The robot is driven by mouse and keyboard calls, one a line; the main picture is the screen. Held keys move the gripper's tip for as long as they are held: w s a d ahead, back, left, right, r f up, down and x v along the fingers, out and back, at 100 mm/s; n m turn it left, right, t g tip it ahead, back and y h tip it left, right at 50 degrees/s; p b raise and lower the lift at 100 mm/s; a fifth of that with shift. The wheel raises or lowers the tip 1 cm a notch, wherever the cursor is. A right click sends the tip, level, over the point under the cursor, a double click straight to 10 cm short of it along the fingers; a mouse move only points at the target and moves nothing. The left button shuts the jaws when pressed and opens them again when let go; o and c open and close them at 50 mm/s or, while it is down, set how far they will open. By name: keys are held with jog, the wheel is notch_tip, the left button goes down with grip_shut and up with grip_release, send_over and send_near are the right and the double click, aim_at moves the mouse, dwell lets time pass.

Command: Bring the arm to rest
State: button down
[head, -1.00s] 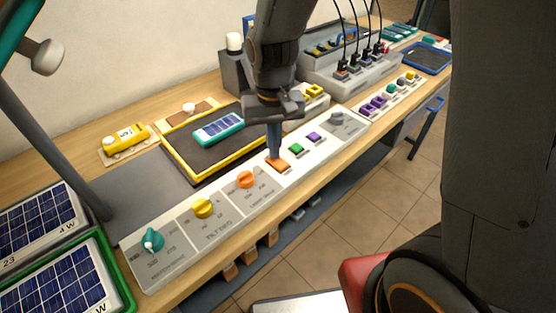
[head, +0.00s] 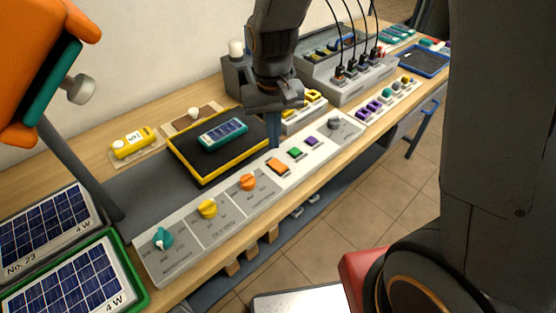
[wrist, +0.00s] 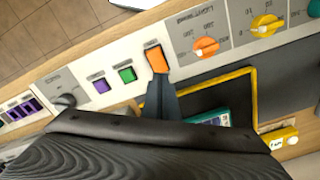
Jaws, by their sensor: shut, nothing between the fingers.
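My gripper (head: 274,138) is shut and empty, pointing down above the control panel's back edge in the head view. Its fingertips are just behind the orange button (head: 277,165). In the wrist view the shut gripper (wrist: 160,84) appears close beside the orange button (wrist: 156,58); I cannot tell whether they touch. The long white control panel (head: 190,262) carries a teal knob, a yellow knob, an orange knob, then the orange, green and purple buttons.
A grey charging station (head: 350,88) with black cables stands behind to the right. Solar panels (head: 70,280) lie at the front left, below a tilted lamp-like arm (head: 85,170).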

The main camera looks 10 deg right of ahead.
jog(key=shift+r+p, duration=0.5)
jog(key=shift+r, duration=0.25)
jog(key=s+d+f+t+b, duration=0.1)
jog(key=s+d+b, duration=0.3)
jog(key=s+d, duration=0.3)
jog(key=d, duration=0.5)
jog(key=shift+s+d+m, duration=0.2)
jog(key=shift+d+m, duration=0.1)
jog(key=shift+m, duration=0.1)
jog(key=shift+f, duration=0.1)
